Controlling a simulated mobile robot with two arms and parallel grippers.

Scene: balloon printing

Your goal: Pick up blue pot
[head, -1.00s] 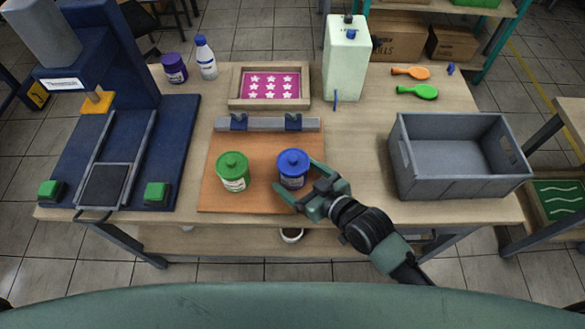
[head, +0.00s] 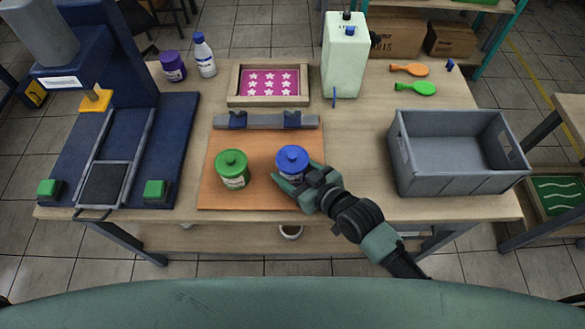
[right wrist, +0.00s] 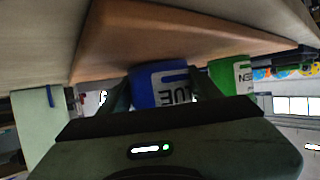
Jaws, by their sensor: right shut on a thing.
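The blue pot (head: 292,160) stands upright on the orange-brown board, to the right of the green pot (head: 232,169). My right gripper (head: 294,178) is shut on the blue pot, with its fingers around the lower body. In the right wrist view the blue pot (right wrist: 160,87) sits between the two fingers, its label reading "BLUE", and the green pot (right wrist: 231,76) stands beside it. The pot still appears to be at board level. My left gripper is not in view.
The board (head: 262,201) lies on the wooden table. A grey crate (head: 460,182) stands to the right, a pale green jug (head: 345,62) behind. A framed star screen (head: 268,101) lies behind the board, and a dark blue press (head: 180,130) stands at left.

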